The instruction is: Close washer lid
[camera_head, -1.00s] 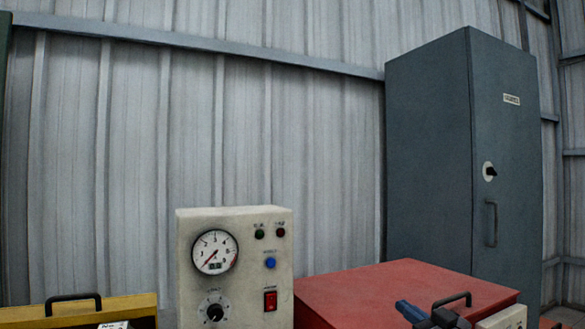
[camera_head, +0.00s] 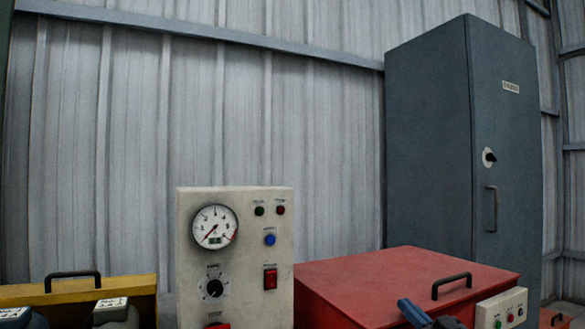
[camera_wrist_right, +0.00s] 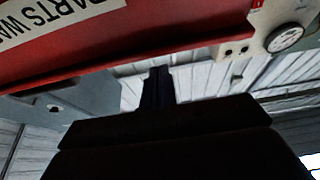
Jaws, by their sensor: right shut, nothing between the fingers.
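The red washer (camera_head: 318,292) stands at the lower right in the head view. Its red lid (camera_head: 400,268) lies across the top, looking down or nearly so, with a dark handle (camera_head: 452,284) near its right edge. Whether a gap is left under the lid cannot be told. My right gripper (camera_head: 405,304) is shut and empty, in front of the washer, below and left of the handle in the picture. In the right wrist view my shut fingers (camera_wrist_right: 158,75) point toward the red front, which carries a "PARTS WA" label (camera_wrist_right: 60,18). My left gripper is out of view.
A cream control box (camera_head: 245,240) with a gauge stands left of the washer. A small switch panel (camera_head: 500,310) is at the washer's right. A tall grey cabinet (camera_head: 430,140) stands behind. A yellow case (camera_head: 140,288) with grey labelled items (camera_head: 115,312) is at lower left.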

